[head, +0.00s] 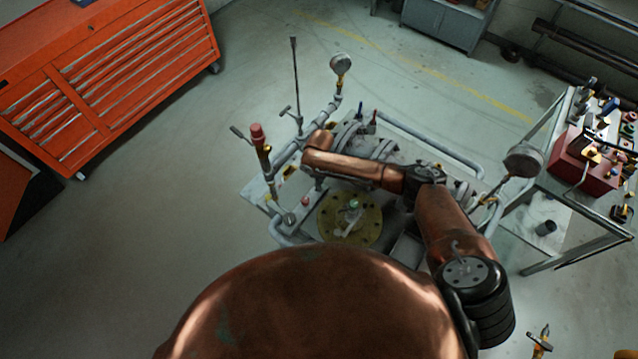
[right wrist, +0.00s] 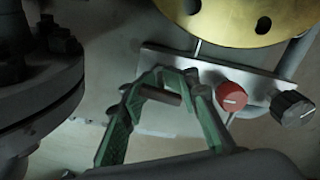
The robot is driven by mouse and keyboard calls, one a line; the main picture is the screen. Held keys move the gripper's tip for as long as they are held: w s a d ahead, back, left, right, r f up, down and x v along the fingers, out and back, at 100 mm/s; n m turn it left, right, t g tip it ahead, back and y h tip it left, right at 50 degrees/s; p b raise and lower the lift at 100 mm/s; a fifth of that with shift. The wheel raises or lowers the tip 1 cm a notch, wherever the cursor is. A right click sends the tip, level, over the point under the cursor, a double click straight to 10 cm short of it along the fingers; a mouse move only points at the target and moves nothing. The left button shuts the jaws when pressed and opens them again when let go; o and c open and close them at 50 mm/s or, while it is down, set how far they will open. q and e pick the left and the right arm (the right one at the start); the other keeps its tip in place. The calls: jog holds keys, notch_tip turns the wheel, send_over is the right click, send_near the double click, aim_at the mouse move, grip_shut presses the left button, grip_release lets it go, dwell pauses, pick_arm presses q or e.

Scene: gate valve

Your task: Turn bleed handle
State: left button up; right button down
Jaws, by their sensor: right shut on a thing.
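In the right wrist view, the green fingers of my right gripper (right wrist: 168,78) are closed around a short, dark, rod-like handle (right wrist: 162,96). Its stem and mounting are hidden by the fingers. In the head view, my copper right arm reaches from the right across the valve assembly (head: 378,147), and its wrist covers the gripper and the handle. My left gripper is in neither view.
A yellow round flange (head: 367,233) lies close by. A red knob (right wrist: 231,96) and a black knob (right wrist: 292,108) sit on a plate beside the gripper. Gauges (head: 340,64) and upright pipes surround the arm. An orange cabinet (head: 75,97) stands left, with clear floor between.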

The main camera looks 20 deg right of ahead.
jog(key=shift+a+r, duration=0.1)
jog(key=shift+a, duration=0.1)
dwell(0.3)
jog(key=c, duration=1.7)
grip_release()
jog(key=shift+o, duration=1)
jog(key=shift+d, duration=0.15)
notch_tip(320, 180, up, 12)
jog(key=shift+f, duration=0.1)
